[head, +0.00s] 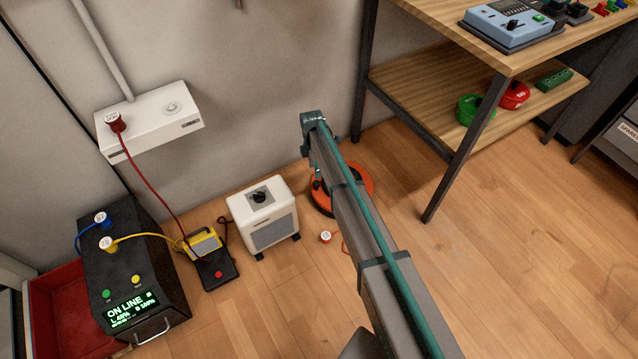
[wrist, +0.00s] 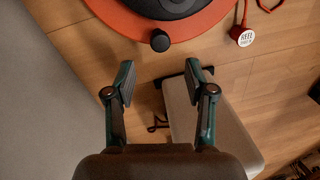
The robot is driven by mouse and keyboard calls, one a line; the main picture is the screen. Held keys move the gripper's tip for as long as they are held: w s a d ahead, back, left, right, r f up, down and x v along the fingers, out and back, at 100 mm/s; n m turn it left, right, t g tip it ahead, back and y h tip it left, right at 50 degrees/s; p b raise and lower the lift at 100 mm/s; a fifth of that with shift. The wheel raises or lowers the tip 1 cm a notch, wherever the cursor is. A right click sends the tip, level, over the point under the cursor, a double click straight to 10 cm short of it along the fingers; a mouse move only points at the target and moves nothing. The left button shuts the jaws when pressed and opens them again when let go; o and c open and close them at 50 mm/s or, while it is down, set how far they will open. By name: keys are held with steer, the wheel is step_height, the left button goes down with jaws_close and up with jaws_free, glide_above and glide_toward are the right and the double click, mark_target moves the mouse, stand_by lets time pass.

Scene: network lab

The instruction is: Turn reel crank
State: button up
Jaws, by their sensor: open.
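The orange cable reel (head: 364,172) lies on the wood floor near the wall, partly hidden behind my arm in the head view. In the wrist view the orange rim (wrist: 205,24) and dark centre of the reel fill the top edge, cut off by the frame. A black round knob, the crank handle (wrist: 160,41), stands at the near side of the rim. My gripper (wrist: 159,76) is open and empty, its two fingers spread either side of the knob's line. The knob shows just beyond the fingertips, apart from them. The reel's far side is out of the wrist view.
A white heater box (head: 262,216) stands left of the reel and shows under my right finger in the wrist view (wrist: 210,125). A plug (head: 326,237) labelled REEL lies on the floor. A wooden bench (head: 430,92) stands to the right. Open floor lies in front.

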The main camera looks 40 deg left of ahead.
mark_target(316, 182)
steer(key=f, duration=0.2)
steer(key=f+b, duration=0.1)
steer(key=f, duration=0.2)
steer(key=f+b, duration=0.1)
steer(key=f, duration=0.2)
steer(key=shift+s+d, duration=0.25)
steer(key=shift+d, duration=0.15)
steer(key=shift+r, duration=0.1)
steer(key=shift+c, duration=0.3)
jaws_close()
